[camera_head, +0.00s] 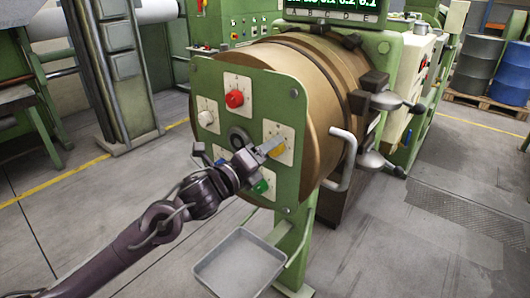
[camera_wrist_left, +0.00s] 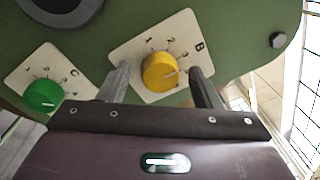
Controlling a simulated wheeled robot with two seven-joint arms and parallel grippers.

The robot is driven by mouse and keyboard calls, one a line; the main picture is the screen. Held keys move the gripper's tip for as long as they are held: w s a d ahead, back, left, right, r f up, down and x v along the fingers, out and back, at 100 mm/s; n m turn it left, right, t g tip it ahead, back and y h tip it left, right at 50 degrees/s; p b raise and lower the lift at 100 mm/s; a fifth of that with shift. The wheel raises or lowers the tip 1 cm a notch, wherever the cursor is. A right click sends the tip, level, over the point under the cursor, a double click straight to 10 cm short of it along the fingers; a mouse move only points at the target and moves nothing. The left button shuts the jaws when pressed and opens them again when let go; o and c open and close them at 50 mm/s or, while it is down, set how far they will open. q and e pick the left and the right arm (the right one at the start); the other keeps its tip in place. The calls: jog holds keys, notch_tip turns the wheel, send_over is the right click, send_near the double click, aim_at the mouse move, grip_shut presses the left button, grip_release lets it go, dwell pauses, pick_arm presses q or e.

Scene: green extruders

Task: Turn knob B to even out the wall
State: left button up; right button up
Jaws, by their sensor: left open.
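Knob B is the yellow knob (camera_head: 278,150) on a cream plate at the right of the green panel (camera_head: 262,95). It shows large in the left wrist view as a yellow knob (camera_wrist_left: 158,74), with the letter B and a number scale on its plate. My right gripper is not in view.
A red knob (camera_head: 234,98), a white knob (camera_head: 205,118) and a green knob (camera_head: 260,187) surround the panel's dark centre. A green-digit display (camera_head: 330,5) is cut off at the top. A grey tray (camera_head: 240,265) sits below. A bent handle (camera_head: 342,160) projects at the right.

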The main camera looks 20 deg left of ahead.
pick_arm(q)
jog(key=b+v, duration=0.3)
jog(key=v, duration=0.4)
jog(key=shift+s, duration=0.4)
jog(key=shift+a, duration=0.15)
